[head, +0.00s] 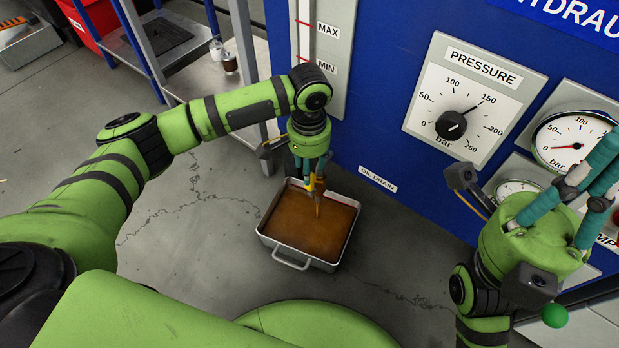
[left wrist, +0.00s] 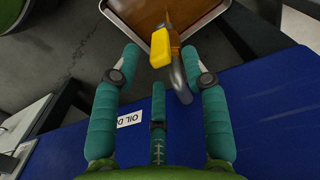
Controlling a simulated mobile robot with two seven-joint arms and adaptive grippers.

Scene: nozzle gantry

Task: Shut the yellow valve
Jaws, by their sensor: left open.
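The yellow valve handle (left wrist: 160,48) sits on a curved grey spout (left wrist: 180,78) in the left wrist view. In the head view the yellow handle (head: 319,185) is small and partly hidden by my left gripper (head: 311,172). My left gripper also shows in the left wrist view (left wrist: 162,62). Its teal fingers are spread, with the handle between and just beyond the tips, not gripped. A thin amber stream (head: 317,208) runs below the spout toward the tray. My right gripper (head: 600,180) is at the right edge; its fingertips are partly cut off.
A metal tray (head: 292,262) of brown liquid stands on the floor below the spout. The blue panel (head: 385,70) carries a pressure dial (head: 451,125) and gauges (head: 572,143). A green ball knob (head: 555,315) is near my right arm. A shelf cart (head: 190,70) stands behind my left arm.

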